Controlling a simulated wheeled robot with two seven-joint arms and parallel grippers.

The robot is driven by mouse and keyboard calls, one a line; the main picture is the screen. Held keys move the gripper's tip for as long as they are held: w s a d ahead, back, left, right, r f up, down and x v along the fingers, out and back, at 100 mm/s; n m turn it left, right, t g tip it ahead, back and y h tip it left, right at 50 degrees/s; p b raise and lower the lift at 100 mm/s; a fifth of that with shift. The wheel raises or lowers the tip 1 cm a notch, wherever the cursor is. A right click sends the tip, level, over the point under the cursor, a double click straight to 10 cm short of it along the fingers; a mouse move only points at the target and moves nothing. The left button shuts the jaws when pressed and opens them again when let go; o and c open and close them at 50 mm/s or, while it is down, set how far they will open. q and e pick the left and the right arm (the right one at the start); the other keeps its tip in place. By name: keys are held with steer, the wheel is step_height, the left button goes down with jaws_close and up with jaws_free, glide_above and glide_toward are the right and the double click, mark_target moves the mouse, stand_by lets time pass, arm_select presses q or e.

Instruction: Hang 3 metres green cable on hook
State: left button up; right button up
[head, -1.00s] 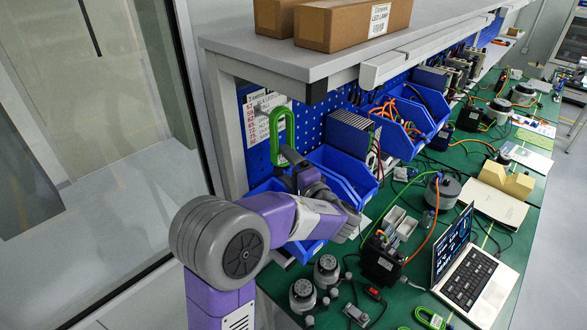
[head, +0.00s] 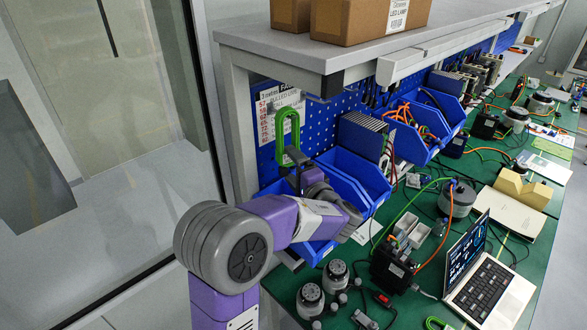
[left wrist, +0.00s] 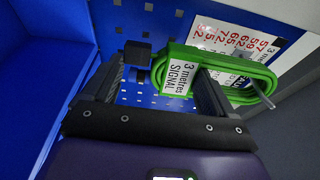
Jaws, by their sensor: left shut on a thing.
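The green cable (head: 288,133) is a coiled loop held upright in front of the blue pegboard in the head view. My left gripper (head: 297,172) is at its lower end and is shut on it. In the left wrist view the cable (left wrist: 225,65) carries a white label reading "3 metres SIGNAL", and the fingers (left wrist: 160,75) are beside that label. A thin grey rod, which looks like the hook (left wrist: 263,94), shows at the far end of the loop. I cannot tell whether the cable bears on it. My right gripper is not in view.
Blue bins (head: 350,180) stand right of and below my left gripper. A shelf (head: 300,50) with cardboard boxes (head: 370,18) overhangs the pegboard. A printed sheet (left wrist: 235,45) hangs behind the cable. Another green cable (head: 436,323) lies at the bench front by the laptop (head: 490,280).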

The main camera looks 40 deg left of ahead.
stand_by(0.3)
arm_select(q)
steer(key=o, duration=1)
steer(key=shift+d, duration=0.15)
steer(key=v, duration=0.7)
steer(key=shift+s+d+r+b, duration=0.1)
steer(key=shift+d+b, duration=0.1)
steer(key=shift+b, duration=0.2)
